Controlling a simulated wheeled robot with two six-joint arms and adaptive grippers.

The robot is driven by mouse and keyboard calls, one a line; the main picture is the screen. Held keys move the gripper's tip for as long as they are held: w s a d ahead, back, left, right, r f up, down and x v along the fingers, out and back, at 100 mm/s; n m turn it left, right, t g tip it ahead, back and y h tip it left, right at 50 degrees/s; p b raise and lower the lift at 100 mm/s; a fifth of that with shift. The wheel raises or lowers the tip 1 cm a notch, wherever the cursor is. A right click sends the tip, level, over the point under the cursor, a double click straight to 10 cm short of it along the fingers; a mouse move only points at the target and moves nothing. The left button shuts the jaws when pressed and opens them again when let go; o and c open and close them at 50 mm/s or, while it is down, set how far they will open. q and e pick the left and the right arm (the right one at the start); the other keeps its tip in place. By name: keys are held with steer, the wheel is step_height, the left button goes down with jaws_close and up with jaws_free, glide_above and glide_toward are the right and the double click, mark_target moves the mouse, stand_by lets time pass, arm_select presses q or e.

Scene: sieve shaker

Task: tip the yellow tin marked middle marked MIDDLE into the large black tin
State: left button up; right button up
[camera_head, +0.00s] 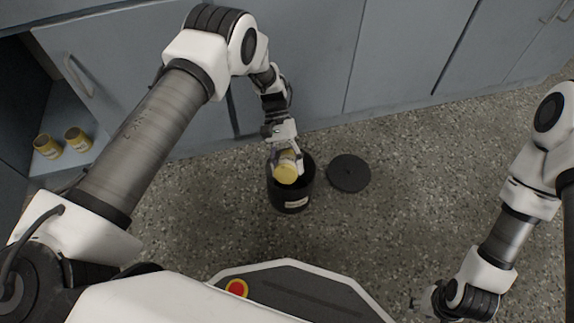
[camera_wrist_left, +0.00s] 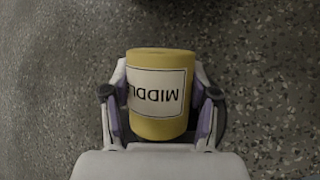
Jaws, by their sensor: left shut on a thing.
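The yellow tin (camera_head: 286,172) is at the mouth of the large black tin (camera_head: 290,197), which stands on the floor with a white label on its front. My left gripper (camera_head: 287,163) is shut on the yellow tin. In the left wrist view the yellow tin (camera_wrist_left: 160,122) sits between the two fingers, its white label reading MIDDLE upside down. In the head view the tin appears tilted, and its contents cannot be made out. My right gripper (camera_head: 424,303) is low at the right, and its jaws are too small and unclear to read.
A round black lid (camera_head: 349,173) lies on the floor right of the black tin. Two other yellow tins (camera_head: 47,146) (camera_head: 77,140) stand on a shelf in the open cabinet at left. Grey cabinets (camera_head: 310,60) line the back. Speckled floor between is clear.

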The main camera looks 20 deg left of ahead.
arm_select(q)
steer(key=t+p, duration=0.1)
steer(key=p, duration=0.3)
steer(key=s+t+p, duration=0.1)
steer(key=t+p, duration=0.1)
steer(key=p, duration=0.2)
steer(key=shift+s+r+m+y, duration=0.1)
steer(key=shift+s+m+y, duration=0.1)
steer(key=shift+m+y, duration=0.1)
steer(key=shift+f+t+p, duration=0.2)
steer(key=shift+t+p, duration=0.1)
steer(key=shift+f, duration=0.2)
steer(key=shift+r+p, duration=0.15)
steer(key=shift+p, duration=0.15)
steer(key=t+p, duration=0.2)
steer(key=p, duration=0.2)
steer(key=s+t+p, duration=0.1)
steer(key=t+p, duration=0.1)
steer(key=p, duration=0.2)
steer(key=shift+d+m+p, duration=0.1)
steer(key=shift+m+p, duration=0.2)
steer(key=shift+m, duration=0.1)
steer(key=shift+f+p, duration=0.2)
steer(key=shift+p, duration=0.1)
steer(key=shift+f, duration=0.25)
